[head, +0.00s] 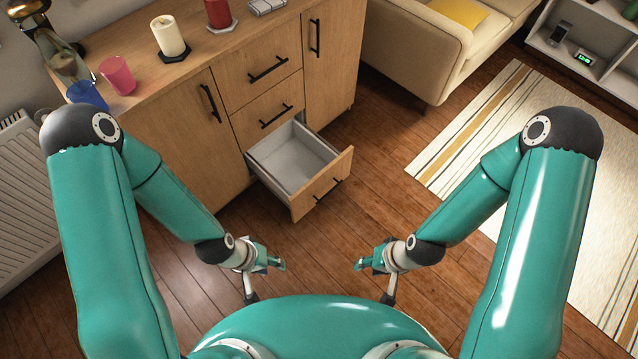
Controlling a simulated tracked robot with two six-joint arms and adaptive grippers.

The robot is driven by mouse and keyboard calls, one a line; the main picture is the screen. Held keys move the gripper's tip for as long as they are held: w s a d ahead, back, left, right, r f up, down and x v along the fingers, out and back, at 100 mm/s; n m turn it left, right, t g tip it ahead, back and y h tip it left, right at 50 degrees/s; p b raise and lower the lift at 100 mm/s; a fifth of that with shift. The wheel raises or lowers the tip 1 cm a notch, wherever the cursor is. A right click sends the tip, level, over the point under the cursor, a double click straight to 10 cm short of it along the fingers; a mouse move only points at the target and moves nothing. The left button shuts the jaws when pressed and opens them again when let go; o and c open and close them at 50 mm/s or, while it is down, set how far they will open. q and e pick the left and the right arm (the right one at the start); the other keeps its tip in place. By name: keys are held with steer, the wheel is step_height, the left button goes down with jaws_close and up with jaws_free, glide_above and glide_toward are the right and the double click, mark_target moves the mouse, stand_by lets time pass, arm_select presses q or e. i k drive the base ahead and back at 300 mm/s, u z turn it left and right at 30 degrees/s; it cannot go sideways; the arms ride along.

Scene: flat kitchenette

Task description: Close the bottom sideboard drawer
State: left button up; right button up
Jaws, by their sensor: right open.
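The wooden sideboard (178,130) stands ahead, left of the middle in the head view. Its bottom drawer (322,185) is pulled well out and its pale grey inside looks empty. The drawer front has a dark bar handle. The two drawers above it are shut. My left gripper (276,264) is in front of and below the open drawer, apart from it; its fingers are small and I cannot tell their opening. My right gripper (364,265) is open and empty, to the right of the left one, also apart from the drawer.
A white candle (169,36), a red candle (217,12), a pink cup (118,75) and a blue cup (88,95) stand on the sideboard top. A cream sofa (415,45) is at the back and a striped rug (540,170) at right. Wood floor around the drawer is clear.

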mark_target(296, 166)
steer(key=z, duration=0.05)
steer(key=i, duration=0.55)
steer(key=u, duration=0.3)
steer(key=k, duration=0.55)
steer(key=u, duration=0.8)
steer(key=i, duration=0.45)
steer(key=z, duration=0.3)
